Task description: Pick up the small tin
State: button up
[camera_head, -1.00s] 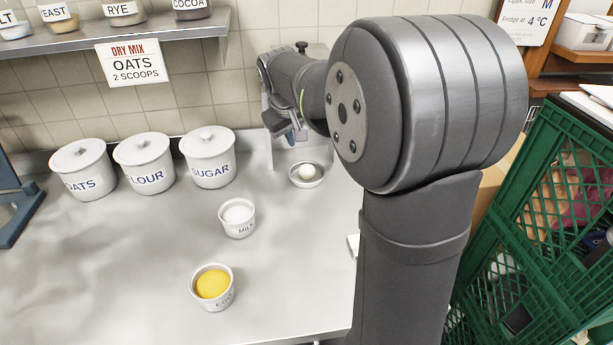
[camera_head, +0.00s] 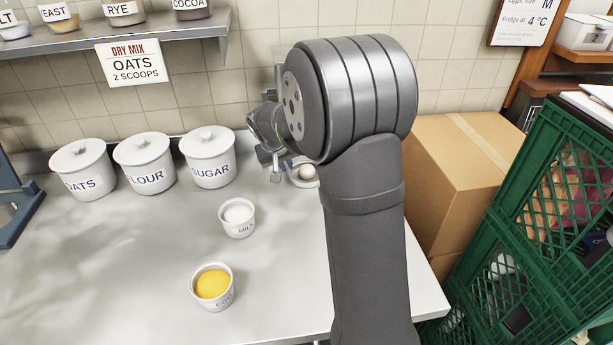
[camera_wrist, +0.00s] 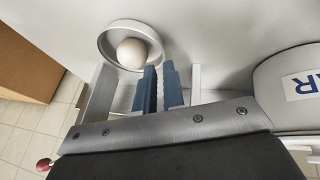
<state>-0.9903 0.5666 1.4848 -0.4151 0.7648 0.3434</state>
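No thing in view is plainly marked as the small tin. A small round metal dish (camera_head: 294,182) holding a pale egg (camera_head: 305,172) stands on the counter beside my gripper (camera_head: 270,163). My arm partly covers the dish in the head view. In the wrist view the dish (camera_wrist: 108,50) and egg (camera_wrist: 132,53) lie just left of my blue fingertips (camera_wrist: 160,85). The fingers are a narrow gap apart, with nothing between them. White lidded canisters labelled OATS (camera_head: 82,170), FLOUR (camera_head: 145,163) and SUGAR (camera_head: 209,157) stand along the wall.
A milk pot (camera_head: 237,218) and an egg pot (camera_head: 212,288) with yellow contents stand on the counter (camera_head: 120,270). Cardboard boxes (camera_head: 465,170) and green crates (camera_head: 540,210) are at the right. A shelf (camera_head: 110,36) with jars hangs above. The front left counter is clear.

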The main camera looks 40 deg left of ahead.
aim_at(290, 182)
jog(key=shift+x, duration=3.35)
jog(key=shift+a, duration=0.15)
grip_shut()
jog(key=shift+r, duration=0.1)
